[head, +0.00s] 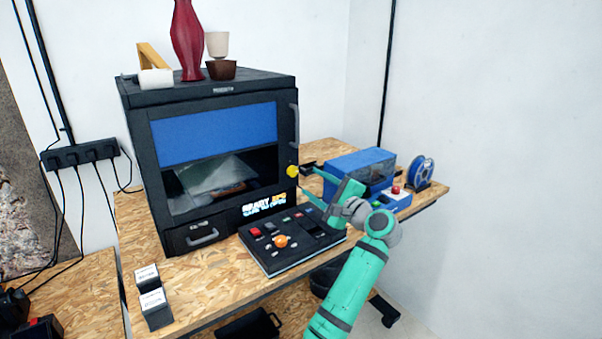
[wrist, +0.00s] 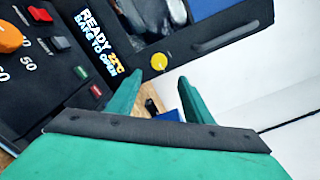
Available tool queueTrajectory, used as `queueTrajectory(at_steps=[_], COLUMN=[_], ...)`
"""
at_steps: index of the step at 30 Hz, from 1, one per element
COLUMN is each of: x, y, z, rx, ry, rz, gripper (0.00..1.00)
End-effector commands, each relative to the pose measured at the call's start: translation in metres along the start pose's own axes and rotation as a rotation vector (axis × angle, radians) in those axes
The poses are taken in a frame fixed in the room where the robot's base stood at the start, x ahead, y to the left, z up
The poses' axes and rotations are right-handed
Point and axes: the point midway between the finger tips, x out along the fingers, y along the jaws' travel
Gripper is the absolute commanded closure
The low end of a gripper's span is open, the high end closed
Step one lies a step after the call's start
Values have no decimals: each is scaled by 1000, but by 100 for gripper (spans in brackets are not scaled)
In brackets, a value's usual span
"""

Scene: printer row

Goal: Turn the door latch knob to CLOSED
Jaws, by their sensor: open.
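The door latch knob is a small yellow knob (head: 292,171) on the right side of the dark printer's front, beside the door. It also shows in the wrist view (wrist: 159,62), just beyond the gap between my fingertips. My gripper (head: 303,181) is open and empty, with its green fingers pointing at the knob from the right. In the wrist view the fingertips (wrist: 160,80) lie on either side of the knob's line, apparently short of it. I cannot tell which way the knob is turned. The printer door (head: 222,160) looks shut.
A control panel (head: 290,238) with an orange dial lies below the gripper. The printer's display (head: 265,204) reads READY and SAFE TO OPEN. A blue box (head: 355,170) and a blue spool (head: 421,171) stand to the right. A red vase (head: 187,40) stands on top.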

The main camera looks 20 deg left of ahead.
Motion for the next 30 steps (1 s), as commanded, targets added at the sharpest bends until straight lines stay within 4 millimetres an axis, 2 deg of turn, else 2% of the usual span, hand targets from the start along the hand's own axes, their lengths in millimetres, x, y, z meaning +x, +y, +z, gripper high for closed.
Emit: queueTrajectory(at_steps=[6, 15, 19, 28, 30], x=[41, 79, 85, 86, 86], y=[1, 0, 0, 0, 0], z=[2, 0, -1, -2, -2], rx=[0, 0, -1, -2, -2], ry=[-3, 0, 2, 3, 3], rz=[3, 1, 0, -1, -1], gripper=[54, 54, 54, 54, 70])
